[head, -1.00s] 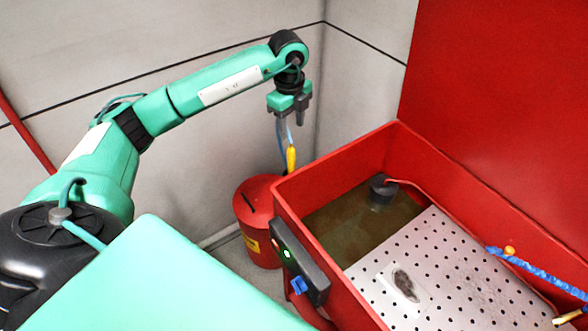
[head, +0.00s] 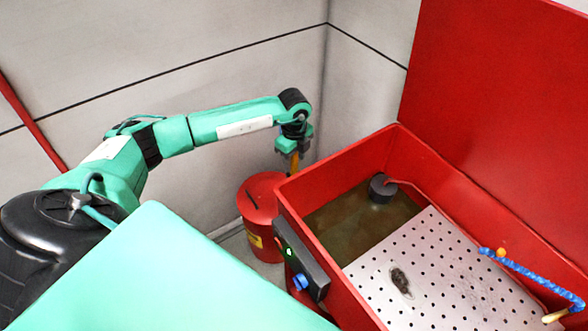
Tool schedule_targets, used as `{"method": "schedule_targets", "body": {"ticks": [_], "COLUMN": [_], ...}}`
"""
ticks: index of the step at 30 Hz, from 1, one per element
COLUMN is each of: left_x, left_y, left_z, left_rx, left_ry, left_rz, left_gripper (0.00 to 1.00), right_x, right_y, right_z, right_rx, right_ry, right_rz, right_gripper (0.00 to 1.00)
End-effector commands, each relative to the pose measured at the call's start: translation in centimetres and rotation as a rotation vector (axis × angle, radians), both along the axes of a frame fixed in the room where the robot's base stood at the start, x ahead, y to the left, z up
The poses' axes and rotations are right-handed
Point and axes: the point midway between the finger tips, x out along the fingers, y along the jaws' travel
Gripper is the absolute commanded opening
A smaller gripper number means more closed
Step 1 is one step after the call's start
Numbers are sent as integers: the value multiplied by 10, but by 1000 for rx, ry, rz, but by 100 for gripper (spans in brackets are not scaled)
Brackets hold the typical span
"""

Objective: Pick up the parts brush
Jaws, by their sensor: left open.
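My left gripper (head: 294,148) is open and points down above the red bin, just left of the washer's far left corner. A narrow yellow-brown thing (head: 296,163) shows at its fingertips. It may be the parts brush, but it is too small and too covered to be sure. I cannot tell whether the fingers touch it. At the lower right edge of the view, a tan, handle-like piece (head: 556,315) lies near the end of a blue hose. I cannot tell what it is. My right gripper is not in view.
The red parts washer (head: 340,157) has a raised lid (head: 490,110), a perforated shelf (head: 440,255) with a dark patch, murky liquid, and a black pump (head: 382,188). A blue segmented hose (head: 535,272) lies right. A red bin (head: 262,200) stands beside the washer, near the walls.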

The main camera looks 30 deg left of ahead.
Motion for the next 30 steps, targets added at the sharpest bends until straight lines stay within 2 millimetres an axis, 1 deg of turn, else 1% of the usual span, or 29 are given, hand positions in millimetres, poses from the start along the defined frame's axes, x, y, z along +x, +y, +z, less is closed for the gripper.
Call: {"method": "schedule_targets", "body": {"ticks": [1,4,10,11,15,18,26,30], "left_x": [-1,-1,0,0,0,0,0,0], "left_y": [0,0,0,0,0,0,0,0], "left_z": [-4,-11,-12,-12,-12,-12,-11,-5], "left_rx": [0,0,0,0,0,0,0,0], "left_ry": [2,2,0,0,0,0,0,-2], "left_rz": [0,0,0,0,0,0,0,0], "left_gripper": [48,48,48,44,16,0,0,0], "right_x": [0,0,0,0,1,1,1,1], "right_y": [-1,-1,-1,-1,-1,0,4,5], "right_z": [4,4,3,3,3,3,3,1], "right_rx": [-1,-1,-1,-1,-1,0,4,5], "right_ry": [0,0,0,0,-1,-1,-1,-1], "right_rz": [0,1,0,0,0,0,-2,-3], "right_gripper": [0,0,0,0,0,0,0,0]}}
